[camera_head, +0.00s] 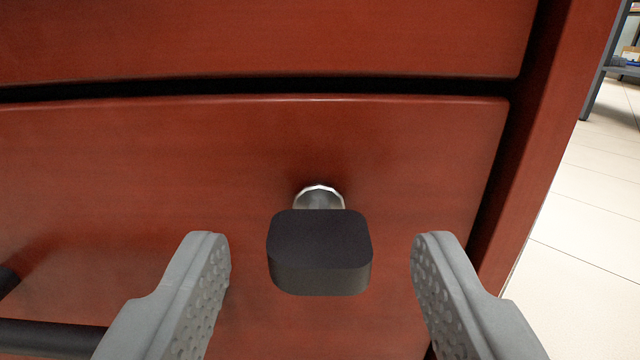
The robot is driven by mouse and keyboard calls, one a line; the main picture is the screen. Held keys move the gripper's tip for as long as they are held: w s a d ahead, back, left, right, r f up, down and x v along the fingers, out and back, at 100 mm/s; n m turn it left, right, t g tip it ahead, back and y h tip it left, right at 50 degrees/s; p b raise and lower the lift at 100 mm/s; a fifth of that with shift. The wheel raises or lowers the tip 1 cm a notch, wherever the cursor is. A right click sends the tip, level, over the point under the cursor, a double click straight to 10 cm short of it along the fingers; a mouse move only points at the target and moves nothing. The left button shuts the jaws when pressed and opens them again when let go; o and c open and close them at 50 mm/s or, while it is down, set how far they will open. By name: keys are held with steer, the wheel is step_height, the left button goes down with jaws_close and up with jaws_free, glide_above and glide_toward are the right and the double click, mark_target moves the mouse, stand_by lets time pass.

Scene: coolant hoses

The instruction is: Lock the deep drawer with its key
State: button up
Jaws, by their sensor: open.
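The deep drawer's red front (130,190) fills most of the view and looks closed, below a dark gap. A round silver lock (318,196) sits on it toward the right. The key's dark, block-shaped head (319,252) stands out in front of the lock; its shaft is hidden, so I cannot tell how deep it sits. My gripper (321,250) is open, with one grey finger on each side of the key head and a clear gap on both sides. It does not touch the key.
A dark bar handle (45,336) shows at the lower left of the drawer front. Another red drawer front (260,40) lies above. The red cabinet side post (545,150) stands at the right, with pale tiled floor (590,210) and a dark shelf (607,75) beyond.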

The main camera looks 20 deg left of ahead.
steer(key=shift+x, duration=0.85)
steer(key=c, duration=1)
